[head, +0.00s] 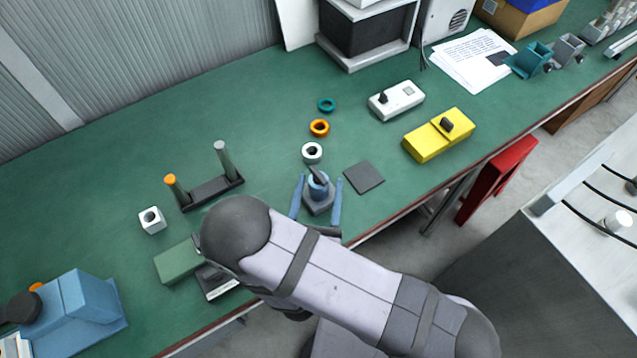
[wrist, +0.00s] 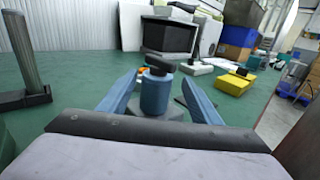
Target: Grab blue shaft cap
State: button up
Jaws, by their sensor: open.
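The blue shaft cap (head: 318,188) is a short blue cylinder with a dark bar on top. It stands upright on a grey square base (head: 318,206) near the front of the green bench. It also shows in the middle of the wrist view (wrist: 156,92). My gripper (head: 319,180) is open, with one blue finger on each side of the cap. In the wrist view the fingers (wrist: 160,78) also flank it, with visible gaps. The lower part of the base is hidden by my wrist in that view.
A white ring (head: 312,152), an orange ring (head: 319,128) and a teal ring (head: 326,104) lie behind the cap. A dark flat square (head: 363,177) lies to its right. A two-post stand (head: 212,192) stands at left. The bench's front edge is close.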

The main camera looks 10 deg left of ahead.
jog(key=shift+w+a+p, duration=0.25)
jog(key=shift+w+p, duration=0.2)
jog(key=shift+w, duration=1)
jog(key=shift+w+a+p, duration=0.2)
jog(key=shift+w+p, duration=0.25)
jog(key=shift+w, duration=0.95)
jog(key=c, duration=1.3)
jog(key=shift+r, duration=4.95)
